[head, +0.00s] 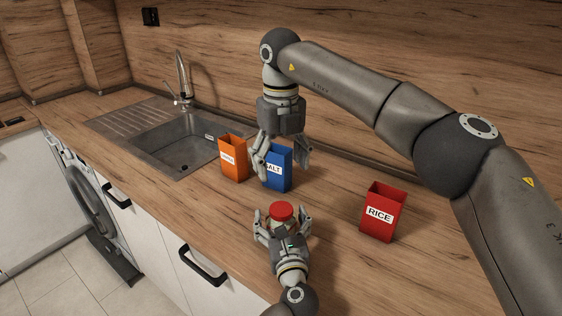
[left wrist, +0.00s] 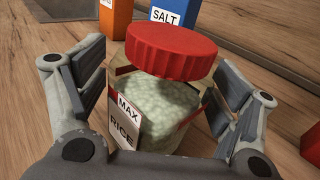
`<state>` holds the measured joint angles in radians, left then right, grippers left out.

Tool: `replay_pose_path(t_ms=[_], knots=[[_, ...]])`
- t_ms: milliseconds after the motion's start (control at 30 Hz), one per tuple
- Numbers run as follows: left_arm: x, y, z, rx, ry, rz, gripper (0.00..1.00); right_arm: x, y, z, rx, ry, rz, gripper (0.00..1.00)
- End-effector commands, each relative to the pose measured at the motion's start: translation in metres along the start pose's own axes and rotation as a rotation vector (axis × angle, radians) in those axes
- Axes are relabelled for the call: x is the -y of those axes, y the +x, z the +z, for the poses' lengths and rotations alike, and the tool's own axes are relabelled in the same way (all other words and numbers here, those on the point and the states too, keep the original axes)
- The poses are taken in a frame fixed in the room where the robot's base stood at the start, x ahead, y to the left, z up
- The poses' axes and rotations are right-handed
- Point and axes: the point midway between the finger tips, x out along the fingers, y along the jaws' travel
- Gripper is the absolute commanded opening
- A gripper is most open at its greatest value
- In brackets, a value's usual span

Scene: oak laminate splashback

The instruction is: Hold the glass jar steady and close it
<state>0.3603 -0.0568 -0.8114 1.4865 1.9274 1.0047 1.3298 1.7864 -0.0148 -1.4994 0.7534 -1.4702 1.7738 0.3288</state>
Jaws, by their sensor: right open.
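The glass jar (left wrist: 165,108) holds pale grains and has a label reading MAX RICE. It stands on the counter. A red ribbed lid (left wrist: 172,52) is over its mouth; in the head view the lid (head: 281,211) covers the jar's top. The lid looks slightly tilted in the left wrist view; I cannot tell how tightly it sits. My left gripper (head: 284,226) has its fingers against both sides of the jar, below the lid. My right gripper (head: 282,167) is open and empty, pointing down above and behind the jar, in front of the blue box.
A blue SALT box (head: 279,178) and an orange box (head: 233,165) stand behind the jar. A red RICE box (head: 382,214) stands to its right. A sink (head: 180,140) with a tap is at the back left. Counter between jar and RICE box is clear.

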Motion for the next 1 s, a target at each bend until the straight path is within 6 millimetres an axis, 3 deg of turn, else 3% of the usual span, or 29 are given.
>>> replay_pose_path(t_ms=[467, 1000], knots=[[0.001, -0.009, -0.001, -0.002, -0.001, -0.001, 0.91, 0.000, 0.000, 0.000, 0.000, 0.000, 0.000, 0.73], [0.000, -0.104, -0.002, -0.004, -0.001, -0.001, 0.91, 0.000, 0.000, 0.000, 0.000, 0.000, 0.000, 0.73]])
